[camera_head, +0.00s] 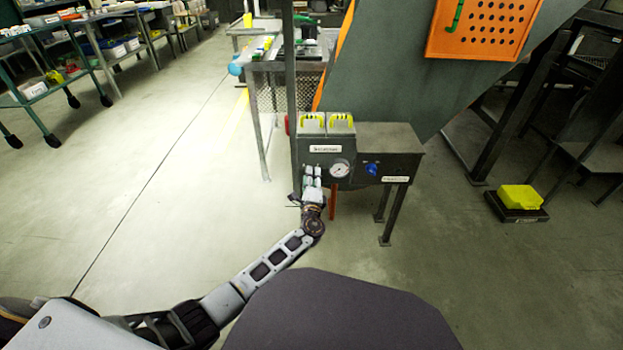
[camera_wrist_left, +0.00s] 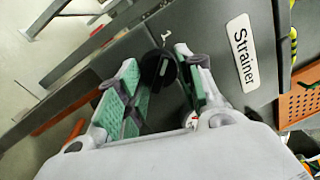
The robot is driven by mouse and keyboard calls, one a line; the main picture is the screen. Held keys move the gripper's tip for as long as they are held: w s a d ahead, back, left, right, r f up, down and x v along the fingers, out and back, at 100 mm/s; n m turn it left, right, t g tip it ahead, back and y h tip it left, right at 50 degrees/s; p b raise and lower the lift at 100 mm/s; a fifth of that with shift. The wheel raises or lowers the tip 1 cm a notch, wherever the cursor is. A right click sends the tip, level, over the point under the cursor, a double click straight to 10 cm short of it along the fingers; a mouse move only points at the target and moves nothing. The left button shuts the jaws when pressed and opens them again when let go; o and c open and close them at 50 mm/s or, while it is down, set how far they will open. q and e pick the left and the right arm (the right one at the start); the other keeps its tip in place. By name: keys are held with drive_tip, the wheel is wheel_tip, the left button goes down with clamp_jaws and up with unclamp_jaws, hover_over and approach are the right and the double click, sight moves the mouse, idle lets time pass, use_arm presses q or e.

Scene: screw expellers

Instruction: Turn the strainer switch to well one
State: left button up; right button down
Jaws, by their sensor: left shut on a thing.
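The strainer switch (camera_wrist_left: 158,70) is a round black knob with a raised bar on a grey panel in the left wrist view. A white label reading "Strainer" (camera_wrist_left: 242,52) is beside it. My left gripper (camera_wrist_left: 156,59) has its green-padded fingers on either side of the knob and is shut on it. In the head view, my left gripper (camera_head: 312,178) is against the front of the grey control box (camera_head: 313,159), left of the pressure gauge, and hides the switch. A small white mark (camera_wrist_left: 165,36) is near the knob, too small to read. My right gripper is out of view.
The pressure gauge (camera_head: 340,168) and a blue knob (camera_head: 371,168) are right of my gripper. Two yellow-topped parts (camera_head: 326,122) are on the box. A post (camera_head: 291,80) rises just left. Open floor lies left.

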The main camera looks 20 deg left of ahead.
use_arm(q)
drive_tip(key=shift+n, duration=0.5)
drive_tip(key=o, duration=1)
drive_tip(key=shift+s, duration=0.2)
drive_tip(key=shift+v, duration=5.8)
drive_tip(key=shift+f, duration=0.1)
